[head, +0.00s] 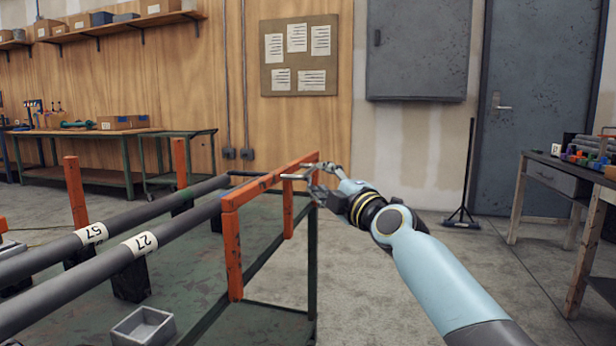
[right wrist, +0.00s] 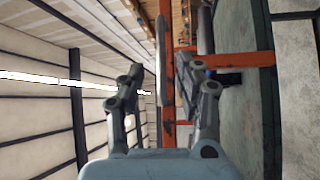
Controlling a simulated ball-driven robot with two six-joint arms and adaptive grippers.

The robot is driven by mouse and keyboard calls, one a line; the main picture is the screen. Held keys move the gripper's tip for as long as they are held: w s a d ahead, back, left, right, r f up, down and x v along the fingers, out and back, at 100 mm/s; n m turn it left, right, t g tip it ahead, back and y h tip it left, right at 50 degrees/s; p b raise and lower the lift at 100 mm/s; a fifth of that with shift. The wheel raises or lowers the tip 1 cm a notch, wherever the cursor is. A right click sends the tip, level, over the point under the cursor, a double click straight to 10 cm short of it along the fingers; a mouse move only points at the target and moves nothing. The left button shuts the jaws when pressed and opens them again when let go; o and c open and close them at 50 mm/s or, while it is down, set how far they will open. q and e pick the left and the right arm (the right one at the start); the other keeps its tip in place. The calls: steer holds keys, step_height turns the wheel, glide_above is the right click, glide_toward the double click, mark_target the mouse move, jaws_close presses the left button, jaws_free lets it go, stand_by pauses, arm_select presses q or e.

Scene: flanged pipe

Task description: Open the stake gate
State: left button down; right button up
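The orange stake gate (head: 268,181) stands across the end of a green cart. Its top bar runs from a near post (head: 232,255) to a far post, and it looks closed. A thin grey metal handle (head: 295,177) sticks out near the far end of the bar. My right gripper (head: 316,180) is at that far end, beside the handle. In the right wrist view its two fingers are apart, with a grey rod and the orange gate (right wrist: 167,100) showing between them. I cannot tell whether a finger touches the handle. My left gripper is out of view.
Two grey pipes with labels 57 (head: 92,233) and 27 (head: 140,243) lie on the cart (head: 265,325), running toward the gate. A small grey tray (head: 143,327) sits on the cart. A workbench (head: 562,180) stands at right.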

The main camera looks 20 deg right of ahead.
mark_target(309, 171)
steer(key=x, duration=0.6)
steer(key=shift+w+f+b, duration=0.15)
steer(key=shift+b, duration=0.25)
jaws_close()
